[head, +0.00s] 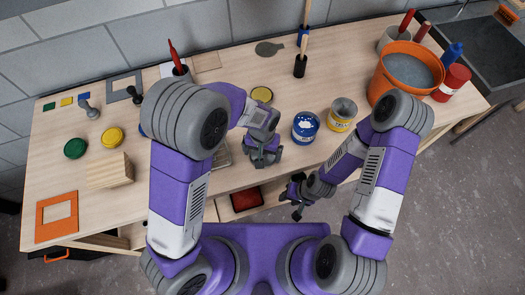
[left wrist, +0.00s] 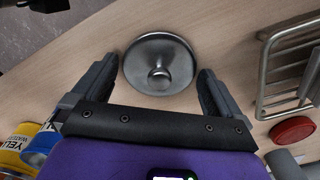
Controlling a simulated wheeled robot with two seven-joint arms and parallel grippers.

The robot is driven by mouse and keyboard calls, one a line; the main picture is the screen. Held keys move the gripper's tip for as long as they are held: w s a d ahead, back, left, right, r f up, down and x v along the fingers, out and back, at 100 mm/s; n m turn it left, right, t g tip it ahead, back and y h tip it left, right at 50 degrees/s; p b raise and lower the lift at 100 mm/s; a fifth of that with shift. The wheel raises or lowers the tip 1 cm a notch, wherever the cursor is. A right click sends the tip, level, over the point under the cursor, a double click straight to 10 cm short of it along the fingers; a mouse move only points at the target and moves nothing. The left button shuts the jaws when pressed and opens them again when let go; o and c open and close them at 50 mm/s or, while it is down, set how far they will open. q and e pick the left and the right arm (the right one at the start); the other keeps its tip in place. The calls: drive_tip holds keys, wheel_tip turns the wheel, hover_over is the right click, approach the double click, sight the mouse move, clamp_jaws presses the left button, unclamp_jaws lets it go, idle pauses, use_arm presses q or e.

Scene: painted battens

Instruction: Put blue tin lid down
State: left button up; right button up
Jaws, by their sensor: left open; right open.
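In the left wrist view a round, shiny grey metal lid (left wrist: 159,62) with a centre knob lies flat on the wooden bench between the fingers of my left gripper (left wrist: 158,90). The fingers are open and apart from it. No blue shows on it, so I cannot tell whether it is the blue tin lid. In the head view my left gripper (head: 264,156) is low over the bench and hides that spot. My right gripper (head: 296,196) is open and empty off the bench's front edge.
A yellow tin (head: 342,114) stands beside the blue tin, with an orange bucket (head: 405,70) farther right. A wire rack (left wrist: 290,80) and red disc (left wrist: 293,130) flank the left gripper. Green (head: 75,148) and yellow (head: 112,137) discs and a wood block (head: 110,172) lie left.

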use_arm(q)
wheel_tip(320, 180, up, 12)
drive_tip(key=p, duration=0.1)
use_arm(e)
drive_tip(key=shift+r, duration=0.85)
